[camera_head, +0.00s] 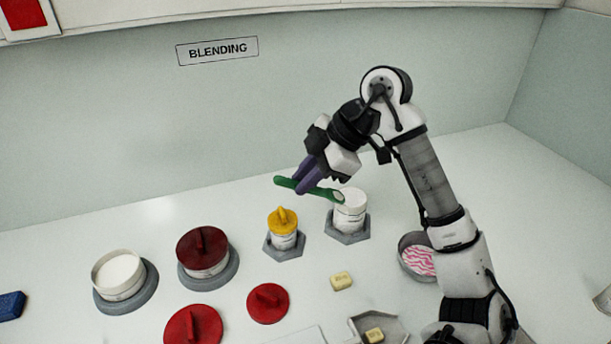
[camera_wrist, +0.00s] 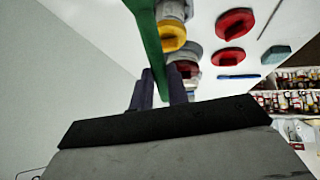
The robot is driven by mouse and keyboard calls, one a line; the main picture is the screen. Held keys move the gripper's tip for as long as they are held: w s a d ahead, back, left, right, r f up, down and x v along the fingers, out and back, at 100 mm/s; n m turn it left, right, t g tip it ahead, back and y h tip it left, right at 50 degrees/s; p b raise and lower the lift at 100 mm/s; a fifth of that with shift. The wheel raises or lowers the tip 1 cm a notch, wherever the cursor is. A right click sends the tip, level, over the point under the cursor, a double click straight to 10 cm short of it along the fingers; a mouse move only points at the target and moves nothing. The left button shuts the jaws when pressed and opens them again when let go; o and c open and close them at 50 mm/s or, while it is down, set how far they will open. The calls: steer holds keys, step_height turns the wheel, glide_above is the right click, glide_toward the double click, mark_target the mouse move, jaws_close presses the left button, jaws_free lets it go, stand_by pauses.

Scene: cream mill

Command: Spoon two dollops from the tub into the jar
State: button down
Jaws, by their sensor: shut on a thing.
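My gripper (camera_head: 309,177) has its purple fingers shut on a green spoon (camera_head: 290,184), high over the back of the counter; the spoon also crosses the wrist view (camera_wrist: 148,35). The spoon's right end, with a pale patch, is over or just in front of the upper part of a white jar (camera_head: 350,219) on a grey hexagonal base. I cannot tell whether it touches the jar or whether the patch is cream. An open white tub (camera_head: 120,293) of white cream stands at the left on a round grey base. The jar's inside is not clearly visible.
A yellow-lidded jar (camera_head: 283,240) stands left of the white jar, and a dark-red-lidded tub (camera_head: 204,265) farther left. Red lids (camera_head: 268,303) and a yellow block (camera_head: 341,281) lie in front. A grey bowl (camera_head: 408,262) with pink-striped contents is beside my arm.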

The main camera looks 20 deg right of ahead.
steer(key=shift+a, duration=0.3)
stand_by(0.8)
steer(key=shift+r+p, duration=1.75)
steer(key=shift+r, duration=1.25)
